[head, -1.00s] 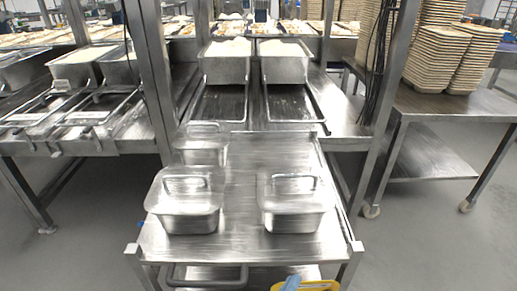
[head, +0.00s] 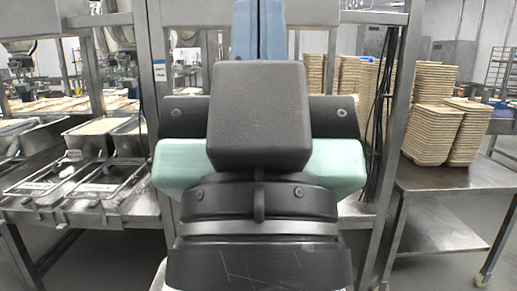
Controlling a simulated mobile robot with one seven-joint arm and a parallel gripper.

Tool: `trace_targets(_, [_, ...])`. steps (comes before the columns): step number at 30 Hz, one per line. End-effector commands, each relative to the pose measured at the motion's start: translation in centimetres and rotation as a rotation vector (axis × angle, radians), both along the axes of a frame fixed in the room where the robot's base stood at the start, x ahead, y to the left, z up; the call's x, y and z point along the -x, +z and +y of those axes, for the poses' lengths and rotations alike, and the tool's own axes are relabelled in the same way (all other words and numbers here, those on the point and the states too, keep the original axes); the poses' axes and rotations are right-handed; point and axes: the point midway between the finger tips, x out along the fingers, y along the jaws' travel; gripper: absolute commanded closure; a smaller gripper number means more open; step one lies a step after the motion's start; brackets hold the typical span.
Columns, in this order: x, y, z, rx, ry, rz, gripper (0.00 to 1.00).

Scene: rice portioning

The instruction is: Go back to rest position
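The end of my arm fills the middle of the head view, with a black block, a teal part behind it and a dark round joint below. My gripper (head: 261,28) seems to be the blue two-part piece rising above the black block, with a dark line down its middle. It points up and away, and I cannot tell if its fingers are apart or together. Nothing is seen held in it. The lidded steel containers and the cart are hidden behind my arm.
Tall stacks of tan trays (head: 432,133) stand on a steel table (head: 445,175) at right. Steel pans with pale contents (head: 97,127) and wire frames (head: 75,185) are on the left counter (head: 130,212). A steel post (head: 398,120) with hanging black cables stands right of my arm.

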Motion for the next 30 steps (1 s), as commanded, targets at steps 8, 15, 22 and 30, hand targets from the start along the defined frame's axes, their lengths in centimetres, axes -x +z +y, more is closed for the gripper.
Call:
trace_targets(8, [-0.1,10.1,0.1,0.001,-0.001,0.004,1.00])
trace_targets(15, [-0.2,14.3,0.1,0.001,0.000,0.005,1.00])
trace_targets(22, [-0.2,14.8,0.1,0.001,0.000,0.005,1.00])
trace_targets(30, [-0.2,14.8,0.1,0.001,0.000,0.005,1.00])
